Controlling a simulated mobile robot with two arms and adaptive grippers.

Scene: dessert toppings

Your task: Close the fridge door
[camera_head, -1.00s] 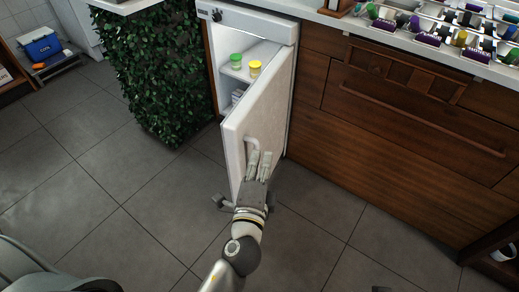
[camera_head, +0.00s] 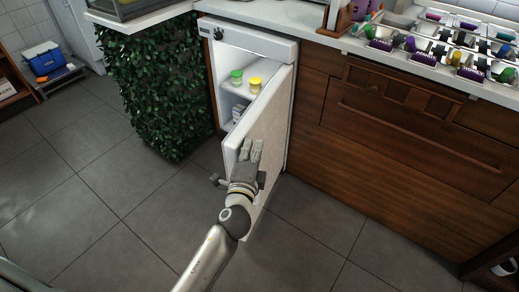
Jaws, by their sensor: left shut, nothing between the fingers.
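The white fridge (camera_head: 250,38) stands under the counter with its door (camera_head: 272,120) part open, swung out to the right. The door's free edge points toward me. Inside, a green-lidded jar (camera_head: 236,76) and a yellow-lidded jar (camera_head: 255,85) stand on a shelf. My left gripper (camera_head: 251,146) is shut and empty. It overlaps the outer face of the door near the free edge; I cannot tell whether it touches. The door handle is mostly hidden by the gripper. My right gripper is not in view.
A leafy green panel (camera_head: 150,90) stands left of the fridge. Wooden drawers (camera_head: 400,120) stand to the right. Trays with several coloured items (camera_head: 440,45) lie on the counter. A blue cooler (camera_head: 44,60) is at the far left. The tiled floor (camera_head: 110,200) in front is clear.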

